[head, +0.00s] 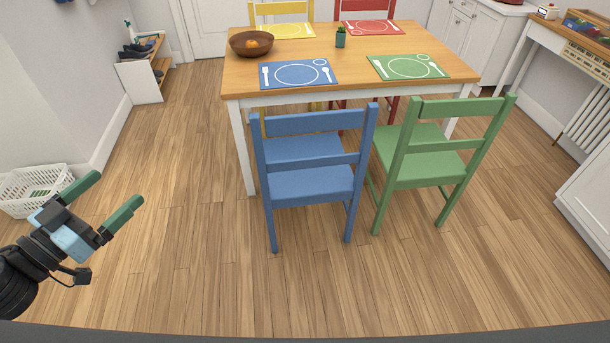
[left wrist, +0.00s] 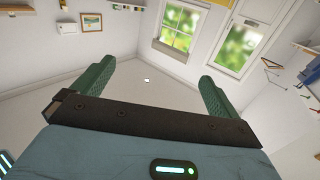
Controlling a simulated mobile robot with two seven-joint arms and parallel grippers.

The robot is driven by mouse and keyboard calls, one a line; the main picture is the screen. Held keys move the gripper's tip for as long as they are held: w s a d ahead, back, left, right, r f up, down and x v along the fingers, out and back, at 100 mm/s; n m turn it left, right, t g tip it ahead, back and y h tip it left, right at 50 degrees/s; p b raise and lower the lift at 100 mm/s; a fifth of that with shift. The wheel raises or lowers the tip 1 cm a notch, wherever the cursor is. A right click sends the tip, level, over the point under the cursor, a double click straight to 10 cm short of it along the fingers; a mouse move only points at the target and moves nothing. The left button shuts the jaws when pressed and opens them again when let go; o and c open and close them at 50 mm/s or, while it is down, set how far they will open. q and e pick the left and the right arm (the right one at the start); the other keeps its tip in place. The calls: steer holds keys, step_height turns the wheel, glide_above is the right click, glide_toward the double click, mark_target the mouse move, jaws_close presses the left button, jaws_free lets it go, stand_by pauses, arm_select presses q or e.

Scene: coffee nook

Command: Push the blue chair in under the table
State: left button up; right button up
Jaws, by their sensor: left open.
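The blue chair (head: 310,183) stands upright at the near side of the wooden table (head: 350,68), its back towards me. Its seat lies mostly in front of the table's near edge, and its front part is partly hidden behind the backrest. My left gripper (head: 112,198) is at the lower left, raised above the floor, open and empty, well apart from the chair. My right gripper is not in view.
A green chair (head: 410,150) stands close to the right of the blue chair. A yellow chair (head: 280,10) and a red chair (head: 365,8) are at the far side. A white basket (head: 30,190) sits at the left wall. The floor before the blue chair is clear.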

arm_select(q)
steer(key=shift+c, duration=0.5)
